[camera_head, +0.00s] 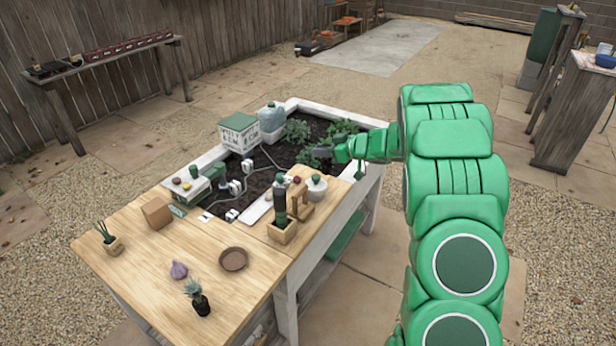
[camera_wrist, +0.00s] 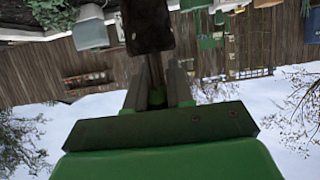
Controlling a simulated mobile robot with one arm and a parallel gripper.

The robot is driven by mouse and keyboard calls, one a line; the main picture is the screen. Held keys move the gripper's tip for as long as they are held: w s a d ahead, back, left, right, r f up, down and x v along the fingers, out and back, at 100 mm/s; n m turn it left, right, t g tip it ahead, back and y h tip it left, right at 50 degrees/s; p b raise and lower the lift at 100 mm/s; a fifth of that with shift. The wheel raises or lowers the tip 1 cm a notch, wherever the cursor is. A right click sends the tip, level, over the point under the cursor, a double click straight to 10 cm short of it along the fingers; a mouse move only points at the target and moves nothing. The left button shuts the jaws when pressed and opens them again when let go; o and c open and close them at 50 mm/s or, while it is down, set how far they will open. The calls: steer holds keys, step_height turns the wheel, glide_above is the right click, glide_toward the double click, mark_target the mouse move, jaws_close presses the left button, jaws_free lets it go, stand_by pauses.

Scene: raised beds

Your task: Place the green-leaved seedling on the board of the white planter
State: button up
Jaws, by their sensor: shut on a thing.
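My gripper (camera_head: 336,154) is at the right side of the white planter (camera_head: 352,117), low over its dark soil. In the wrist view its two fingers (camera_wrist: 158,88) are shut on a thin dark part of a dark, block-like thing (camera_wrist: 148,25). I cannot tell for sure whether this is the green-leaved seedling; no leaves show clearly on it. Leafy green plants (camera_head: 297,131) grow in the soil close to my gripper. The light wooden board (camera_head: 150,285) spans the planter's near end. On it stand a spiky green plant in a tan pot (camera_head: 113,246) and a blue-green plant in a black pot (camera_head: 201,305).
The board also holds a purple bulb (camera_head: 179,270), a brown saucer (camera_head: 233,259) and a wooden block (camera_head: 156,212). A dark bottle (camera_head: 280,200) in a wooden box and a white pot (camera_head: 316,188) crowd its right back. White plugs and cables lie on the soil. The board's front middle has free room.

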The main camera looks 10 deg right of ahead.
steer(key=shift+w+d+f, duration=0.25)
steer(key=shift+w+f, duration=1.8)
steer(key=shift+w, duration=0.05)
steer(key=shift+w+d+f, duration=0.25)
steer(key=shift+w+f, duration=1.85)
steer(key=shift+w+d+f, duration=0.25)
steer(key=shift+w+f, duration=1.8)
steer(key=shift+w, duration=0.05)
steer(key=shift+f, duration=0.15)
steer(key=o, duration=0.8)
